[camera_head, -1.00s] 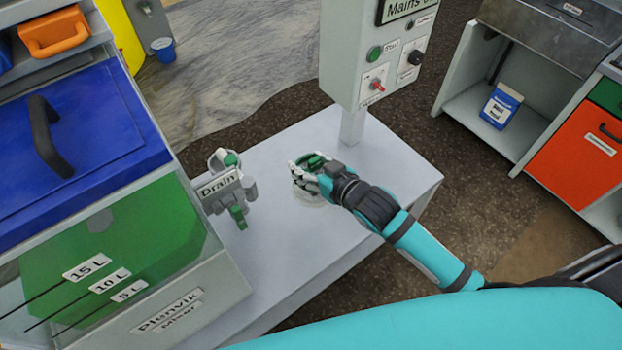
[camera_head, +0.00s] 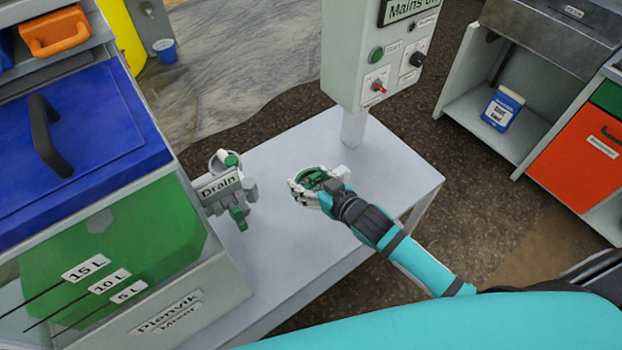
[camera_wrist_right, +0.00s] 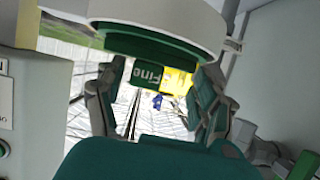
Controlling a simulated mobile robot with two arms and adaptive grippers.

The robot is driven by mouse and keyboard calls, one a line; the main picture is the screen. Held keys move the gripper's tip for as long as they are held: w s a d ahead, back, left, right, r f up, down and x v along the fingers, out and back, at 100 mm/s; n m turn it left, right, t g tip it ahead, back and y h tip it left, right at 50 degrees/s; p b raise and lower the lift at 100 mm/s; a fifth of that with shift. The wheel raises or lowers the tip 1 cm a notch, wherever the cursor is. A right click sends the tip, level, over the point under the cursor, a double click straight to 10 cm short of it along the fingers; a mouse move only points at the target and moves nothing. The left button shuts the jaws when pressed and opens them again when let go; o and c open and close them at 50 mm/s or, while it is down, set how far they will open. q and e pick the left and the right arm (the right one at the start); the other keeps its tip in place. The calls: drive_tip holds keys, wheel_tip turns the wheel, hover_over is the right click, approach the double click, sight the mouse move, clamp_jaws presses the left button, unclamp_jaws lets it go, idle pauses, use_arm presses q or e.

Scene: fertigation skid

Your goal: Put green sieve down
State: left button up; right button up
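The green sieve (camera_head: 315,178) shows at my right gripper, above the grey bench, and is partly hidden by the fingers. In the right wrist view its green tab marked "Fine" (camera_wrist_right: 146,74) lies between the fingers of my right gripper (camera_wrist_right: 160,85). The fingers stand wide apart, with a yellow gap showing between the tab and the finger on the right. A white round part (camera_wrist_right: 150,18) sits against the green rim. I cannot tell whether the sieve rests on something. My left gripper is not in view.
The Drain valve (camera_head: 222,188) stands on the bench (camera_head: 290,255) left of my right gripper. The control box (camera_head: 375,55) on its post rises close behind. The Plenvik mixer (camera_head: 120,240) with a blue lid borders the left. Bare bench lies in front.

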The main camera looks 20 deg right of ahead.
drive_tip(key=shift+o, duration=0.3)
drive_tip(key=shift+r, duration=0.15)
drive_tip(key=v, duration=1.2)
drive_tip(key=s+d+f+m+g+h, duration=0.1)
drive_tip(key=s+d+f+g, duration=0.15)
drive_tip(key=f, duration=0.85)
drive_tip(key=s+d+f+g+h, duration=0.1)
drive_tip(key=s+d+f+h, duration=0.15)
drive_tip(key=f, duration=0.85)
drive_tip(key=s+d+f+m+g+h, duration=0.15)
drive_tip(key=s+d+f, duration=0.25)
drive_tip(key=f, duration=0.6)
drive_tip(key=s+a+f+g, duration=0.1)
drive_tip(key=s+f+g, duration=0.2)
drive_tip(key=s+f, duration=0.5)
drive_tip(key=s+a+f+g, duration=0.2)
drive_tip(key=s+f, duration=0.6)
drive_tip(key=s, duration=0.7)
drive_tip(key=shift+s+n+g, duration=0.25)
drive_tip(key=shift+n+g, duration=0.2)
drive_tip(key=shift+g, duration=0.35)
